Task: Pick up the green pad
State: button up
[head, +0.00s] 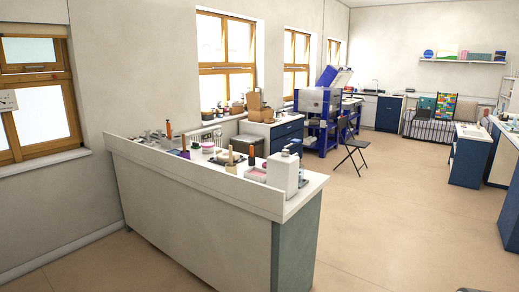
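I cannot pick out a green pad with certainty. Small greenish items (297,146) also show by the white dispenser on the near counter, too small to identify. My gripper is not in view.
A long white counter (200,215) with a raised back edge and cluttered top stands at the left. A black folding chair (350,150) stands before a blue kiln-like machine (320,103). Blue cabinets (470,160) stand at right. The middle floor (400,210) is clear.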

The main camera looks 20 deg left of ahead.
aim_at(196, 145)
jog(key=i, duration=6.55)
jog(key=u, duration=3.15)
jog(key=i, duration=0.35)
jog(key=z, duration=0.3)
